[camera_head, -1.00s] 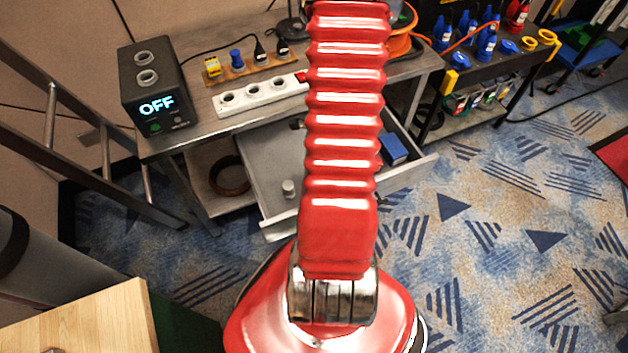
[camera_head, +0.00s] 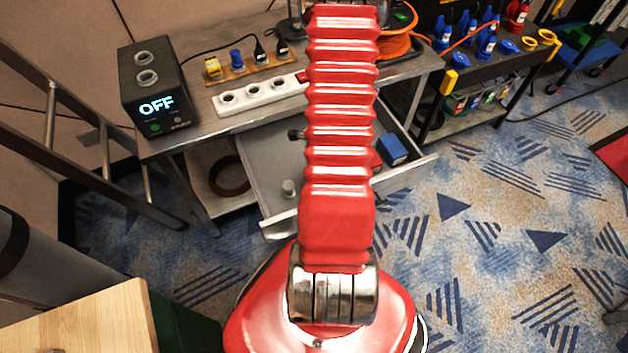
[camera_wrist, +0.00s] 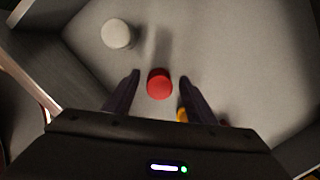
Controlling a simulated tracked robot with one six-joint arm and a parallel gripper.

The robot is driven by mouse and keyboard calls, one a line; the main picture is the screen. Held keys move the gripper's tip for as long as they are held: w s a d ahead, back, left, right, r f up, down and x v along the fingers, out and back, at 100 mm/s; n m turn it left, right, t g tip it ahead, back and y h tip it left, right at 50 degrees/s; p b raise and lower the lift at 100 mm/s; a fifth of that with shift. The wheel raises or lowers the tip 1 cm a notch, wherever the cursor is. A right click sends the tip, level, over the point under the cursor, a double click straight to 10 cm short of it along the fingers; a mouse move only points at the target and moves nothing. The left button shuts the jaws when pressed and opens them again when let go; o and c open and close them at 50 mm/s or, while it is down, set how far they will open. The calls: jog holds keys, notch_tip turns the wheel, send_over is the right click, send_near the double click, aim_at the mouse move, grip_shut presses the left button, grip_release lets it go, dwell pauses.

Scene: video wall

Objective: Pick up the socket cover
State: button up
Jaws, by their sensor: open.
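In the wrist view my gripper (camera_wrist: 160,76) is open over the pale inside of the drawer. A small round red piece (camera_wrist: 159,84) shows between its two dark fingers, apart from both. A yellow piece (camera_wrist: 182,115) is partly hidden by the right finger. No label shows which of these is the socket cover. In the head view my red arm hides the gripper and the middle of the drawer.
The open drawer (camera_head: 268,150) juts from under a grey bench (camera_head: 200,103). A blue box (camera_head: 392,149) lies at its right side. On the bench are a black box reading OFF (camera_head: 155,85), a white socket strip (camera_head: 258,94) and a board with plugs. A ladder (camera_head: 75,140) stands left.

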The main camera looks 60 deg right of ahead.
jog(key=shift+c, duration=0.2)
jog(key=c, duration=1.2)
jog(key=shift+r, duration=0.1)
jog(key=shift+c, duration=0.2)
jog(key=shift+r, duration=4.95)
